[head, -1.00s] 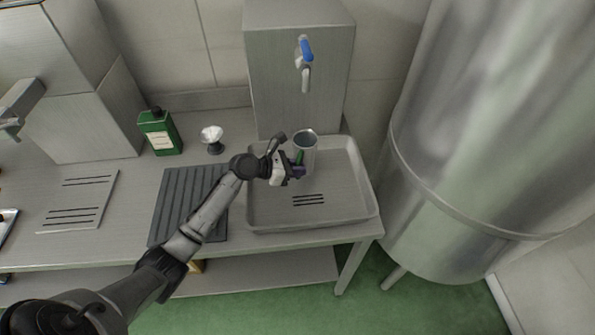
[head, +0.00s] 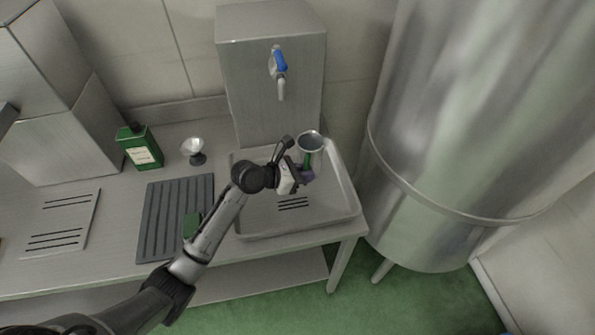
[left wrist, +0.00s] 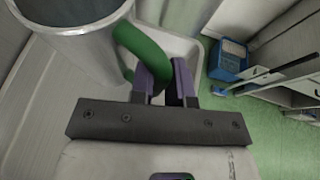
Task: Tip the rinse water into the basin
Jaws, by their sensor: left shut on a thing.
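A metal jug (head: 311,143) with a green handle stands out over the back right part of the shallow grey basin (head: 351,214). My left gripper (head: 302,177) is shut on the jug's green handle, on the near side of the jug. The jug looks about upright, with its open mouth facing up; I cannot tell whether water is in it. In the left wrist view the jug (left wrist: 85,48) fills the upper left, and its handle (left wrist: 143,50) runs between the purple fingers (left wrist: 168,82). My right gripper is not in view.
A steel block with a blue-levered tap (head: 280,68) stands behind the basin. Left are a ribbed dark mat (head: 165,213), a green bottle (head: 140,147) and a small metal cup on a dark stem (head: 194,150). A large steel tank (head: 450,130) stands close on the right.

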